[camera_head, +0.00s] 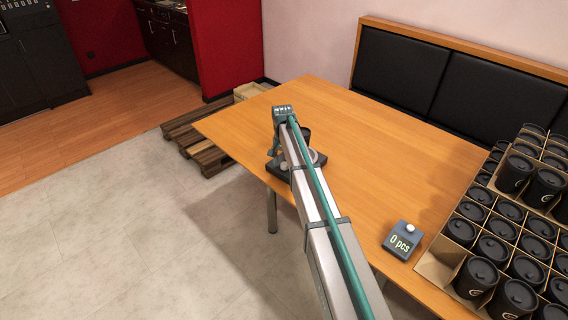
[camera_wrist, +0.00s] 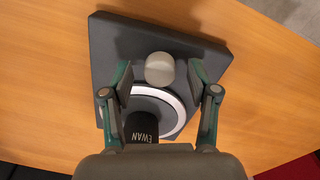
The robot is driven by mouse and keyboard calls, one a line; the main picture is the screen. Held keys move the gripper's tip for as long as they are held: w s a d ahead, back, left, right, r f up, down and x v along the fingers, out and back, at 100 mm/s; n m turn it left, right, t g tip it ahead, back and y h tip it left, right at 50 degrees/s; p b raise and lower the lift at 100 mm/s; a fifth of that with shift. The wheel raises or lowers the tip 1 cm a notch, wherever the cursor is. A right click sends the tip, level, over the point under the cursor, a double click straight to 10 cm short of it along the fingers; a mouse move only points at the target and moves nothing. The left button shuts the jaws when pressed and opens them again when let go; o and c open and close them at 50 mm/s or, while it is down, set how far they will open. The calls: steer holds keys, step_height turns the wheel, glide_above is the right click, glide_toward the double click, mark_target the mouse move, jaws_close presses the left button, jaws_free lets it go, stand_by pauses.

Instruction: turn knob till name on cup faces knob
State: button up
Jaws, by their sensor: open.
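The knob (camera_wrist: 159,68) is a pale grey round cap on a dark grey base plate (camera_wrist: 125,35) in the wrist view. My gripper (camera_wrist: 161,76) is open, with one finger on each side of the knob and gaps visible between. A black cup (camera_wrist: 139,124) stands over the white-ringed round plate (camera_wrist: 181,112), its lower part in the picture hidden by my gripper's body. In the head view, my arm partly hides the device base (camera_head: 275,168) and the dark cup (camera_head: 306,133).
The device stands near the left front edge of the wooden table (camera_head: 390,150). A small grey counter box (camera_head: 402,240) reading 0 pcs and cardboard crates of black lidded cups (camera_head: 510,210) occupy the right side. The table's middle is clear.

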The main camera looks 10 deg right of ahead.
mark_target(283, 164)
step_height(283, 164, up, 12)
steer(key=shift+a+f, duration=0.15)
steer(key=shift+f, duration=0.05)
steer(key=shift+w, duration=0.1)
stand_by(0.3)
